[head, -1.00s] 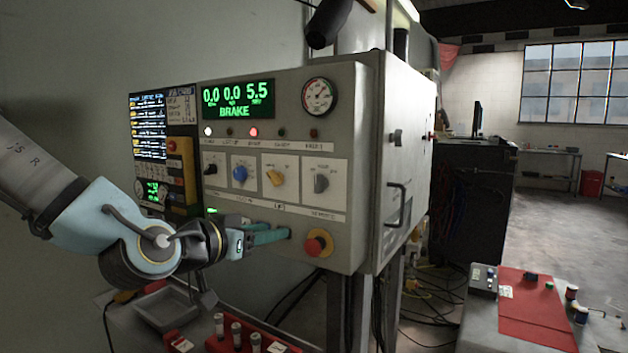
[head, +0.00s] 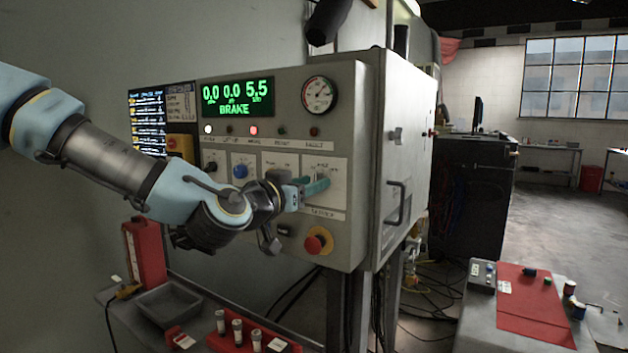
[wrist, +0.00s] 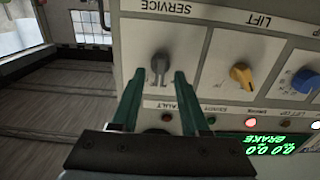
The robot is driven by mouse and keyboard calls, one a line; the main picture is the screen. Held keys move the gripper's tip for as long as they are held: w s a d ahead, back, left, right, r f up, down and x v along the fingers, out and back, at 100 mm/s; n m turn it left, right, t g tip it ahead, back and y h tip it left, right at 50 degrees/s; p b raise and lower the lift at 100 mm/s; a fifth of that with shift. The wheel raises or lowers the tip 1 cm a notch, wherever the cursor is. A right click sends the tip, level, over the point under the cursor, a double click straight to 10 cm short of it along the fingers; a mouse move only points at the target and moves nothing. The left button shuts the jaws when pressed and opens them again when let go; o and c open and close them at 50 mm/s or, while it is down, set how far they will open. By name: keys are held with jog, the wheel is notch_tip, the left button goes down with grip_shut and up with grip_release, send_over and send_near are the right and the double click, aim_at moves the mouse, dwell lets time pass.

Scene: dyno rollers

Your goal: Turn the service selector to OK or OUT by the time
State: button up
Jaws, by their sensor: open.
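The service selector (wrist: 159,66) is a grey knob on a white plate under the label SERVICE, which appears upside down in the wrist view. The marks around it are too small to read. My gripper (wrist: 160,74) is open, with one teal finger on each side of the selector and its tips near the plate. A gap shows beside the knob, and I cannot tell whether either finger touches it. In the head view my gripper (head: 319,186) is at the rightmost plate of the panel and largely hides the selector.
The yellow lift knob (wrist: 240,76) and blue knob (wrist: 304,80) sit beside the selector. A red emergency stop (head: 317,243) is below my gripper. The green display (head: 237,97) reads BRAKE above. A cabinet handle (head: 397,203) sticks out to the right.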

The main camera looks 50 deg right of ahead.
jog(key=shift+w+d, duration=0.1)
jog(key=shift+d, duration=0.55)
grip_shut()
